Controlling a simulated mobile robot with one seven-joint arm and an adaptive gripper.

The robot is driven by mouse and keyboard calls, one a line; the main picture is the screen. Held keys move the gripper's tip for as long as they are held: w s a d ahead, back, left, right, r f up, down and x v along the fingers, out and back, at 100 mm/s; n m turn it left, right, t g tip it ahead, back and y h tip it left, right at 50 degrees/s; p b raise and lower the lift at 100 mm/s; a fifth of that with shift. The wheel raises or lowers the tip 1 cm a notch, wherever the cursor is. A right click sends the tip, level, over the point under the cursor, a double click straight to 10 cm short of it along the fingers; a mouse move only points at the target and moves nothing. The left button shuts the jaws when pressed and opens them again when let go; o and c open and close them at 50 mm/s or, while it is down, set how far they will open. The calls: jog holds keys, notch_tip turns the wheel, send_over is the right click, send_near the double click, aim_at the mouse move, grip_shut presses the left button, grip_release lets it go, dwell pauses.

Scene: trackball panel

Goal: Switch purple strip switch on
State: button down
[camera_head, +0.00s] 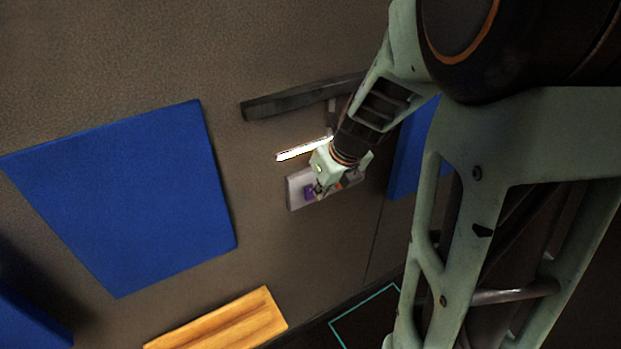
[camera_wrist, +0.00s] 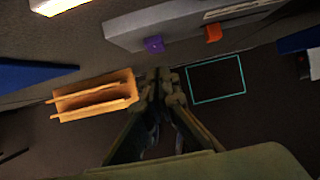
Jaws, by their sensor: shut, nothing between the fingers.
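The purple strip switch (camera_wrist: 154,44) sticks out from the lower edge of a grey panel (camera_wrist: 125,33) in the wrist view. In the head view the purple switch (camera_head: 309,193) is on the left part of the same panel (camera_head: 295,189), which is mounted on the wall. An orange-red switch (camera_wrist: 213,33) sits to its right. My gripper (camera_wrist: 165,75) is shut and empty, and its fingertips appear just below the purple switch in the wrist view. I cannot tell whether they touch it. In the head view my wrist hides part of the panel.
A lit white bar (camera_head: 303,149) and a dark shelf-like bar (camera_head: 290,103) are above the panel. A blue wall panel (camera_head: 130,190) is at left. A wooden piece (camera_head: 220,322) is below, beside a teal floor outline (camera_head: 362,312). The wall between is bare.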

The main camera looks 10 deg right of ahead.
notch_tip(320, 180, up, 10)
jog(key=s+p, duration=0.1)
jog(key=p, duration=0.1)
jog(key=shift+s+d, duration=0.2)
jog(key=shift+d, duration=0.05)
jog(key=shift+s, duration=0.1)
